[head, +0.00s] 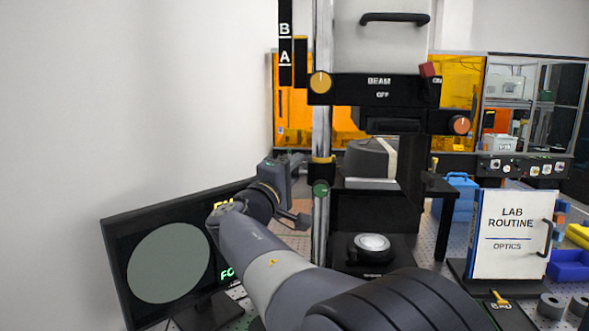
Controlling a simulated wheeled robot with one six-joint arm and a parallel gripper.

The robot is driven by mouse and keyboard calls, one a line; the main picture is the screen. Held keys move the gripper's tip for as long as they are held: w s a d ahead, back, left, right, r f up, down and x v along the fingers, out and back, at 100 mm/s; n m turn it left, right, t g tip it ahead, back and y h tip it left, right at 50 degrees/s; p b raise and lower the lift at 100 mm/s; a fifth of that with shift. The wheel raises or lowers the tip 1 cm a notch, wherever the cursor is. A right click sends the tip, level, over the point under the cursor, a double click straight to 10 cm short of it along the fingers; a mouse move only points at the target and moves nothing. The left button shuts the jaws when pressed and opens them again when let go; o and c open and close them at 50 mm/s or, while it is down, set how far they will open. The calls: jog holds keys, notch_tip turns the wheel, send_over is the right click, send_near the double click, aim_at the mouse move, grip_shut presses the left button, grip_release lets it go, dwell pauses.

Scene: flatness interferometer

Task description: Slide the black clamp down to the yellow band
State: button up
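The black clamp (345,92) sits high on the chrome post in the head view, with a yellow round knob (320,82) on its front left. The yellow band (322,160) rings the post well below the clamp, with bare post between them. My gripper (301,190) is left of the post, around the height of the band and the green knob. Its two fingers stand apart, one above the other, with nothing seen between them. Whether a finger touches the post cannot be told. It is apart from the clamp.
A green knob (320,188) is on the post just below the band. A monitor (115,270) stands at the lower left. A dark grey domed part with a pale strap (370,160) is right of the post. A "LAB ROUTINE" board (511,255) stands at the right.

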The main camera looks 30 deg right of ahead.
grip_shut()
notch_tip(320, 180, up, 6)
jog(key=shift+p, duration=0.4)
jog(key=shift+r, duration=0.1)
jog(key=o, duration=0.5)
grip_release()
jog(key=shift+a, duration=0.1)
jog(key=b+v, duration=0.3)
jog(key=v, duration=0.7)
jog(key=shift+s+a, duration=0.25)
jog(key=shift+a, duration=0.05)
